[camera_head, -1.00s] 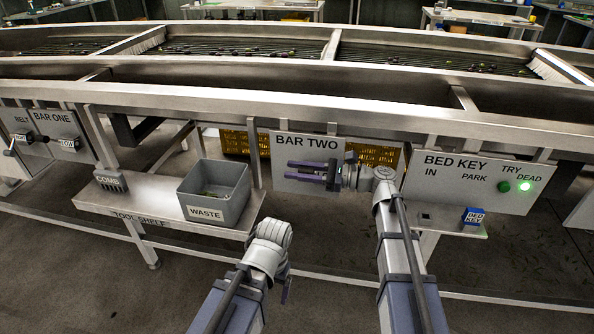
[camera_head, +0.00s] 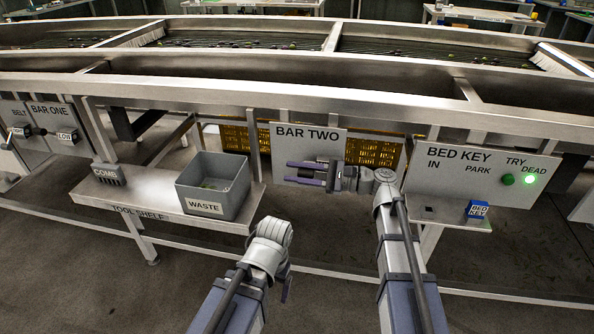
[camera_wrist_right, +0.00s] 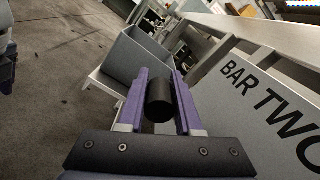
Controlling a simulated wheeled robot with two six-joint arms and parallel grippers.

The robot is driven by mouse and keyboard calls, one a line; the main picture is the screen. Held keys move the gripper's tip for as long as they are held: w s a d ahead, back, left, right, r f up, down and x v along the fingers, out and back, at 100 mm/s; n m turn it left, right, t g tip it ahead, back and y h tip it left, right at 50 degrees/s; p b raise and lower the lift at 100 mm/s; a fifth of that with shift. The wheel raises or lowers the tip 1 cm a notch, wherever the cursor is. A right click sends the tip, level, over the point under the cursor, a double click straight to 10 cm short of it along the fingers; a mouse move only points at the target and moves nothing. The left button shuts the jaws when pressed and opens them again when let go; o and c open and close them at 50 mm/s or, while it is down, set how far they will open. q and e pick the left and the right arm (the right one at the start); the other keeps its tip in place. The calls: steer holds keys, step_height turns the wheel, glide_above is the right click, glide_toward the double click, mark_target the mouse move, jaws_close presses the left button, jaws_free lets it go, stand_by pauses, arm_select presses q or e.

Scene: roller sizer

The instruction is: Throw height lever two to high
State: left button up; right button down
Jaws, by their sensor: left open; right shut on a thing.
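The BAR TWO panel (camera_head: 309,140) hangs below the machine's frame, and its edge shows in the right wrist view (camera_wrist_right: 262,95). My right gripper (camera_head: 304,172) lies across the front of this panel with its purple fingers pointing left. In the right wrist view the fingers (camera_wrist_right: 159,92) are shut on a black cylindrical knob (camera_wrist_right: 158,98), seemingly the lever's handle. The lever's shaft and any position label are hidden behind the gripper. My left gripper (camera_head: 286,287) is open and empty, low in front of the tool shelf, apart from everything.
A grey WASTE bin (camera_head: 213,207) and a COMB block (camera_head: 106,174) stand on the tool shelf (camera_head: 150,205) at left. The BED KEY panel (camera_head: 470,174), with a lit green lamp (camera_head: 530,180), is at right, above a blue key block (camera_head: 478,210). BAR ONE (camera_head: 50,115) is far left.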

step_height(320, 180, down, 7)
steer(key=w+n+b, duration=0.1)
steer(key=n+b, duration=0.5)
steer(key=n, duration=0.5)
steer(key=shift+w+d+n, duration=0.2)
steer(key=shift+n, duration=0.1)
steer(key=shift+r, duration=0.15)
steer(key=c, duration=0.6)
jaws_free()
steer(key=shift+w, duration=0.1)
steer(key=shift+r, duration=0.1)
